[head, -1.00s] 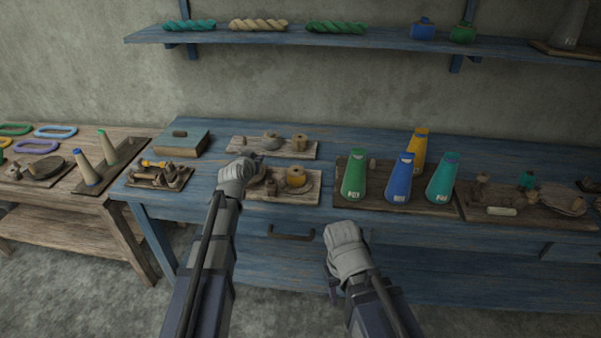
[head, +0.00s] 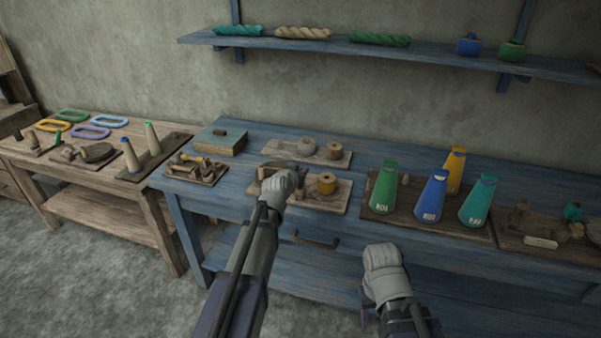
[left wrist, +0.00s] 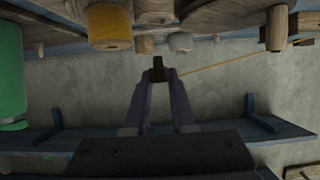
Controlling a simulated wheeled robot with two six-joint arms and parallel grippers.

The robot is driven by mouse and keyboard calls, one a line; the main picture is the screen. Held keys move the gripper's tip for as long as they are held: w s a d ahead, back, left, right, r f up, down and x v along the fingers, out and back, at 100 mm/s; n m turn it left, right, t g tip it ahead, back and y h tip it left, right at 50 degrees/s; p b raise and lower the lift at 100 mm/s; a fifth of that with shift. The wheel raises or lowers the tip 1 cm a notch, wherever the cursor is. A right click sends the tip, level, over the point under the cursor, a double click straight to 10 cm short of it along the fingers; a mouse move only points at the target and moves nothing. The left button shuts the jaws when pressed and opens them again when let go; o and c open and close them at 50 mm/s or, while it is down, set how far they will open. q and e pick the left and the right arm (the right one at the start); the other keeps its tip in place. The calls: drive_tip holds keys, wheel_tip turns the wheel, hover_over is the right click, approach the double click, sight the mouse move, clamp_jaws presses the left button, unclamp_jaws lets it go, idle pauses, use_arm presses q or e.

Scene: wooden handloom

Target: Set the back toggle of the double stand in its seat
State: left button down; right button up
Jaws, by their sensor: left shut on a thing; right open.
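My left gripper (head: 298,172) is over the left part of the front wooden board (head: 330,206) on the blue bench. Its hand hides part of that board and what stands there. In the left wrist view my left gripper (left wrist: 158,76) is shut on a small dark brown piece (left wrist: 158,63), which looks like the toggle. The piece is held at the fingertips and appears clear of the wooden parts around it. I cannot make out the seat. My right gripper (head: 366,318) is open and empty before the bench front.
A back board (head: 277,148) bears a grey and a brown piece. Green, blue, yellow and teal cones (head: 430,196) stand to the right. A wooden peg (left wrist: 277,28) and a thin yellow strand (left wrist: 230,62) are close to the left fingertips. A shelf (head: 420,58) hangs behind.

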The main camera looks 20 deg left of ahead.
use_arm(q)
drive_tip(key=shift+f+b, duration=2.2)
drive_tip(key=shift+f, duration=0.1)
drive_tip(key=c, duration=0.7)
unclamp_jaws()
drive_tip(key=shift+p+v, duration=1.55)
drive_tip(key=shift+v, duration=2.35)
